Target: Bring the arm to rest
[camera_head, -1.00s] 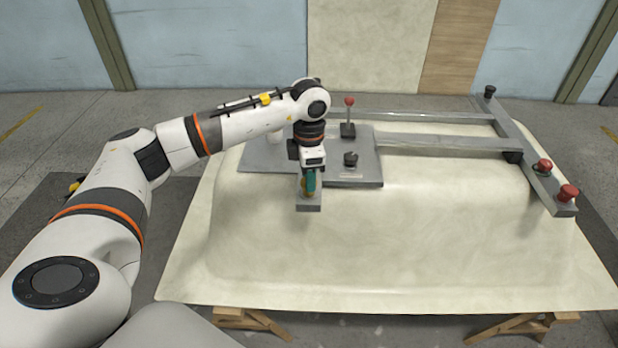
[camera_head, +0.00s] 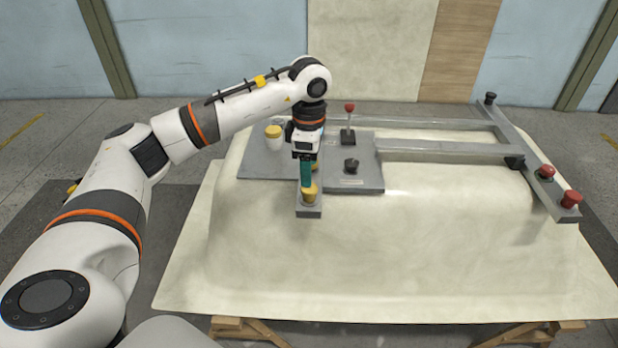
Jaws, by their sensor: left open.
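My left arm comes in from the left. Its wrist is bent down over the grey panel (camera_head: 355,178) on top of the upturned bathtub shell (camera_head: 450,225). My left gripper (camera_head: 307,182) points down, open, with a teal finger showing just above a yellow knob (camera_head: 310,195) on the panel's front tab (camera_head: 309,212). I see nothing held in it. The finger overlaps the knob in the picture, and I cannot tell whether they touch. My right gripper is out of view.
A white, yellow-capped thing (camera_head: 274,139) stands on the panel left of the wrist. A red-topped lever (camera_head: 348,122) and a black knob (camera_head: 351,165) are to the right. A grey rail frame (camera_head: 450,147) with red buttons (camera_head: 571,198) spans the shell's right side.

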